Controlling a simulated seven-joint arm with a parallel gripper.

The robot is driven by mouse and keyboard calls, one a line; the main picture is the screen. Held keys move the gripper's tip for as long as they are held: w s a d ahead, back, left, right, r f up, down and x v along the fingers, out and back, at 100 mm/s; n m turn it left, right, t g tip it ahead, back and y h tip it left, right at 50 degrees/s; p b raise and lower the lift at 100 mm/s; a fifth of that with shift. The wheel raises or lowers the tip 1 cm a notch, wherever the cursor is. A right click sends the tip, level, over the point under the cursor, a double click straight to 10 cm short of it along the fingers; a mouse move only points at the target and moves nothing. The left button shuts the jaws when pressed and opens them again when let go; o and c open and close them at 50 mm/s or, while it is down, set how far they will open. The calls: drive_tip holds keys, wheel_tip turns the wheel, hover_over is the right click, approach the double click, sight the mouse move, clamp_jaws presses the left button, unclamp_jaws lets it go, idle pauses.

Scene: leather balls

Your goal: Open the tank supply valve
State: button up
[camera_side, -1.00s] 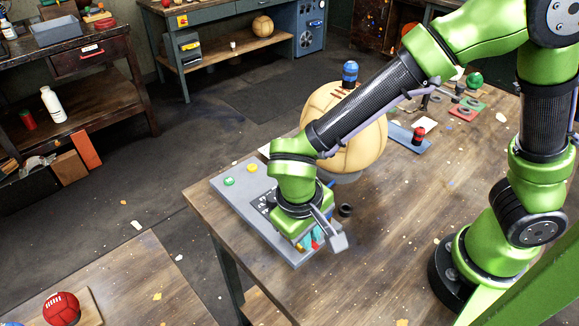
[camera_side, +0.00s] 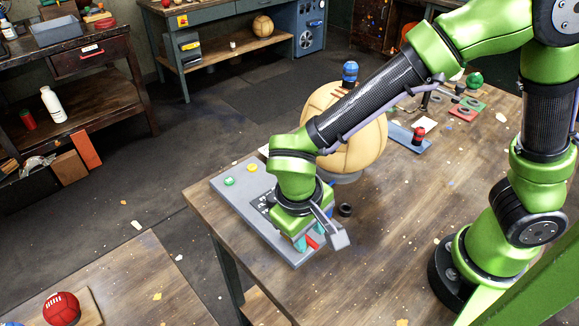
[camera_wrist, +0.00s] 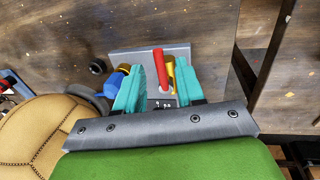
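A grey panel (camera_side: 232,190) lies at the table's left edge, with a green button (camera_side: 229,181) and a yellow button (camera_side: 252,168) at its far end. Its near end also shows in the wrist view (camera_wrist: 180,50). There a red handle (camera_wrist: 160,65) stands up between the teal fingers of my gripper (camera_wrist: 160,85). A blue part (camera_wrist: 113,82) shows left of the fingers and a yellow part (camera_wrist: 171,68) beside the red handle. My gripper (camera_side: 310,241) is low over the panel, open, with gaps visible beside the handle. Contact is unclear, and labels are unreadable.
A large tan leather ball (camera_side: 350,150) stands just behind my gripper, with a blue-topped item (camera_side: 350,72) above it. A small black ring (camera_side: 345,209) lies right of the panel. The table's front middle is clear.

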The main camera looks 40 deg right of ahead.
drive_tip(key=a+r, duration=0.3)
drive_tip(key=r, duration=1.3)
drive_tip(key=shift+a, duration=0.1)
drive_tip(key=s+d+r+m+t+y, duration=0.1)
drive_tip(key=d+m+t+y, duration=0.3)
drive_tip(key=d, duration=1.6)
drive_tip(key=s+t, duration=0.1)
drive_tip(key=t, duration=0.2)
drive_tip(key=shift+d, duration=0.3)
